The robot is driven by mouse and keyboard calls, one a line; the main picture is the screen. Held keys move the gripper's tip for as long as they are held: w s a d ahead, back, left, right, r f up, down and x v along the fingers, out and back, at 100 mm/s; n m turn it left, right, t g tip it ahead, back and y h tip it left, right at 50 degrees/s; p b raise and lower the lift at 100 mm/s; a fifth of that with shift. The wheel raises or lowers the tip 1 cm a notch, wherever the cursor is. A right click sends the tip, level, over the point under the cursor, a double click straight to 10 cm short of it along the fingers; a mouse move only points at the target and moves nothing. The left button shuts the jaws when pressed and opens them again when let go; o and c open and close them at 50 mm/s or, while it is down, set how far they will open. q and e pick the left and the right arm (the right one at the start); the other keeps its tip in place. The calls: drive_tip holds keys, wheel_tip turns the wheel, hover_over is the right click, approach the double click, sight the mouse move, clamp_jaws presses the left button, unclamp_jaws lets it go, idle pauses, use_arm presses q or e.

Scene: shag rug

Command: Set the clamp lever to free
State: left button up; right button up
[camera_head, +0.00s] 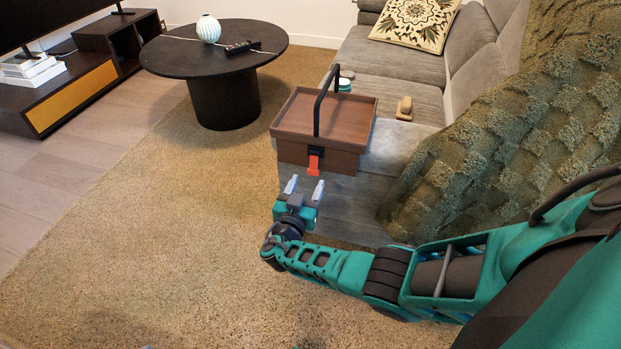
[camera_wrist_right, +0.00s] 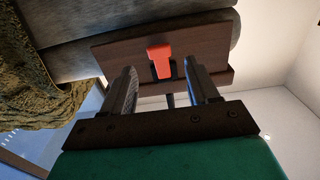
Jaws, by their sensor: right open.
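The clamp lever (camera_head: 313,165) is a small orange-red tab on the front face of a brown wooden box (camera_head: 350,106) with a black arched handle. A black bracket sits at the lever's upper end, and the lever hangs down in the head view. The lever (camera_wrist_right: 160,60) also shows in the right wrist view, between the fingers in the picture and beyond their tips. My right gripper (camera_head: 304,187) is open and empty, just in front of and below the lever, apart from it. In the wrist view its fingers (camera_wrist_right: 160,84) are spread. My left gripper is not in view.
The box stands on a grey sofa (camera_head: 385,70). A green textured blanket (camera_head: 500,135) drapes over the sofa on the right. A tan block (camera_head: 404,108) and a small jar (camera_head: 344,85) lie near the box. A round black table (camera_head: 215,58) stands behind left; the rug (camera_head: 150,230) is clear.

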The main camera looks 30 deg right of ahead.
sight(313, 171)
drive_tip(key=shift+b+x, duration=0.35)
drive_tip(key=shift+x, duration=1.65)
drive_tip(key=shift+c, duration=0.3)
drive_tip(key=c, duration=1)
drive_tip(key=shift+s+r, duration=0.1)
